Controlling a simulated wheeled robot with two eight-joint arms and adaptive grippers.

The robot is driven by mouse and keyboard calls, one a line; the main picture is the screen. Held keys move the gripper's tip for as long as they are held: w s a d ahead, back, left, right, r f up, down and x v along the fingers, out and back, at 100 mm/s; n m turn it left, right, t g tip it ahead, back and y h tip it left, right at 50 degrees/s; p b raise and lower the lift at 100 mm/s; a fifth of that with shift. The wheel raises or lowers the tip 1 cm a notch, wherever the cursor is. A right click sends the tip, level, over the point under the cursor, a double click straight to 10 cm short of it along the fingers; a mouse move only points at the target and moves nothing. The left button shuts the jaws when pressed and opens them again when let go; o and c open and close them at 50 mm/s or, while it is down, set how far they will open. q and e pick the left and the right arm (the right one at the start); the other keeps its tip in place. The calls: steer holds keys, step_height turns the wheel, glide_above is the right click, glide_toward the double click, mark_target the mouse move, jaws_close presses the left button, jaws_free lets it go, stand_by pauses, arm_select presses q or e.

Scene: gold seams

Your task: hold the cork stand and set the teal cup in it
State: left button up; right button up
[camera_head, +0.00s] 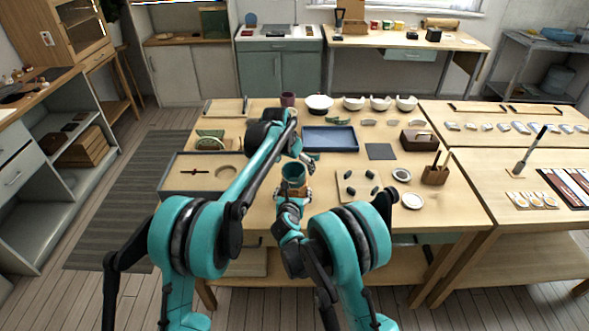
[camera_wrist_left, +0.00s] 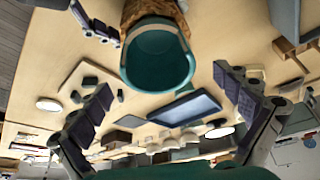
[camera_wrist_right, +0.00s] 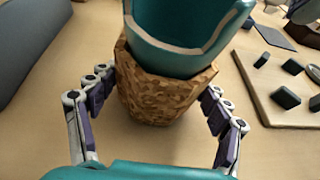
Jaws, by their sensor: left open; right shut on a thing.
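The teal cup (camera_head: 294,174) sits in the mouth of the cork stand (camera_wrist_right: 160,95). In the right wrist view the cup (camera_wrist_right: 185,45) shows a pale, uneven rim that dips at the front; its base is hidden inside the cork. My right gripper (camera_wrist_right: 158,88) is shut on the stand, one finger on each side. My left gripper (camera_head: 304,158) is open and empty, just behind and above the cup in the head view. In the left wrist view the cup (camera_wrist_left: 158,58) opens toward the camera, ahead of and apart from the spread left fingers.
A blue tray (camera_head: 330,139) lies behind the grippers. To the right are a board with dark pieces (camera_head: 345,190), a white dish (camera_head: 412,201) and a wooden brush holder (camera_head: 436,175). A grey tray (camera_head: 175,181) is at the left. Bowls line the back.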

arm_select(q)
steer(key=shift+r, duration=1.5)
arm_select(e)
steer(key=o, duration=1.3)
steer(key=shift+c, duration=0.2)
